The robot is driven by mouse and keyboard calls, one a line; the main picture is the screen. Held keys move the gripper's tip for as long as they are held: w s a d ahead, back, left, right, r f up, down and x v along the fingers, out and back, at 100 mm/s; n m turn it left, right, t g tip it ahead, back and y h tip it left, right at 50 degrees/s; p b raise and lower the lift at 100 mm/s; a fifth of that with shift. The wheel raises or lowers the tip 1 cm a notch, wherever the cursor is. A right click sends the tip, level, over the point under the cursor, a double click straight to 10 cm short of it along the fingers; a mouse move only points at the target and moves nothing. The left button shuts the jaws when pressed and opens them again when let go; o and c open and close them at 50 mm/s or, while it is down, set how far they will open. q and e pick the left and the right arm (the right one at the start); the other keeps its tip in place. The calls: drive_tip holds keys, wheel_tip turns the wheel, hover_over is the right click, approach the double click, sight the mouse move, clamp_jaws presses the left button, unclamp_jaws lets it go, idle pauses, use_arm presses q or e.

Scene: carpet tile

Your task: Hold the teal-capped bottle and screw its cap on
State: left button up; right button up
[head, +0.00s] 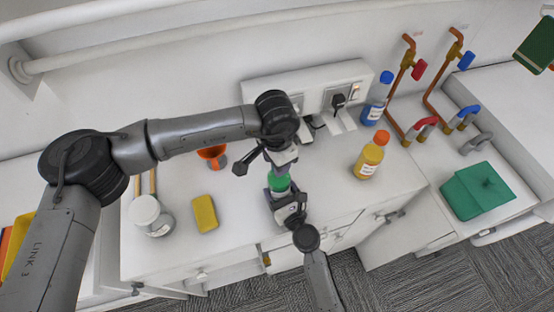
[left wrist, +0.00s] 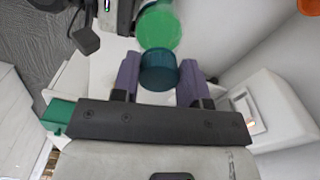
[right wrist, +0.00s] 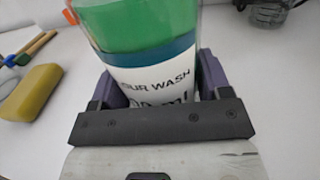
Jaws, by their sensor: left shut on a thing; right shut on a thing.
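The bottle (head: 279,183) holds green liquid and stands near the front of the white counter. In the right wrist view the bottle (right wrist: 150,60) has a white label with a teal band. My right gripper (right wrist: 152,90) is shut around its lower body, and in the head view it (head: 288,205) comes from the front. The teal cap (left wrist: 160,72) is between the purple fingers of my left gripper (left wrist: 158,80), which is shut on it. The green bottle (left wrist: 157,28) shows just beyond the cap. My left gripper (head: 282,158) is above the bottle; whether cap and neck touch is hidden.
A yellow bottle with orange cap (head: 369,160) and a blue bottle (head: 376,100) stand to the right. A yellow sponge (head: 205,213), a white-lidded jar (head: 150,217) and an orange cup (head: 212,155) are left. A socket panel (head: 318,90) is behind. Copper pipes (head: 398,80) rise at right.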

use_arm(q)
drive_tip(key=o, duration=0.9)
drive_tip(key=shift+r, duration=0.1)
drive_tip(key=shift+r, duration=2.2)
drive_tip(key=shift+c, duration=0.3)
